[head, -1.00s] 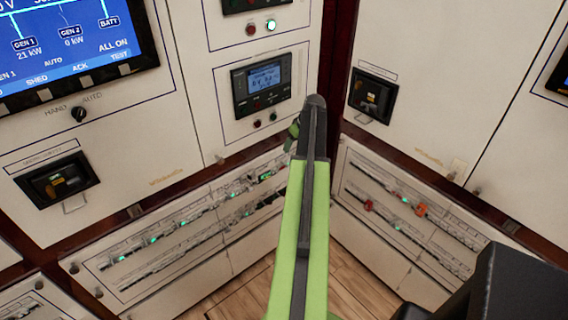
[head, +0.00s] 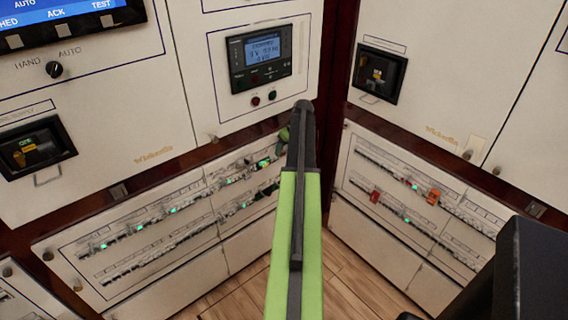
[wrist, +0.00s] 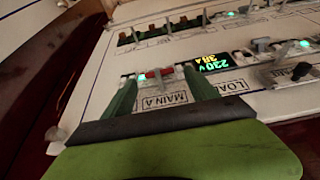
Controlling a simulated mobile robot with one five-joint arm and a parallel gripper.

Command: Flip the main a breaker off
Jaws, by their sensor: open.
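My gripper (wrist: 164,88) is open, with one green finger on each side of the breaker and label. I cannot tell whether the fingers touch the panel, or which way the toggle is set. In the head view my gripper (head: 286,134) is at the far end of my green arm, by the lower left breaker panel, and my arm hides the breaker.
In the head view, a right-hand breaker panel (head: 410,200) meets the left one at a corner. Wooden floor (head: 345,285) is clear below.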

